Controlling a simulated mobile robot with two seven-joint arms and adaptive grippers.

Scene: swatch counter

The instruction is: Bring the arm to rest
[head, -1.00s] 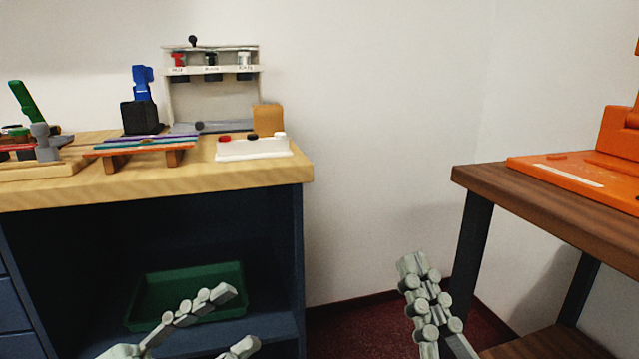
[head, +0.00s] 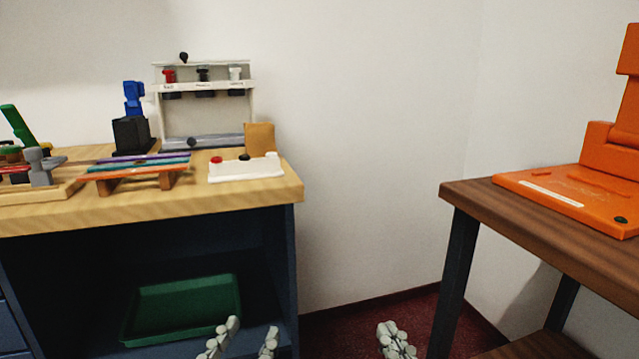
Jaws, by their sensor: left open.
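My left gripper (head: 245,342) is low in the head view, in front of the cabinet's open shelf. Its two grey fingers stand apart with nothing between them, so it is open and empty. My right gripper (head: 396,341) shows only as a short cluster of grey finger segments at the bottom edge, over the dark red floor. Its fingers overlap in this view, so I cannot tell whether it is open. Neither gripper touches anything that I can see. Most of both arms is outside the view.
A wooden counter (head: 240,196) holds a dispenser rack (head: 205,115), a white block with coloured knobs (head: 245,170) and several tools. A green tray (head: 185,308) lies on the shelf below. An orange machine (head: 560,195) stands on the brown table (head: 480,200). Floor shows between the furniture.

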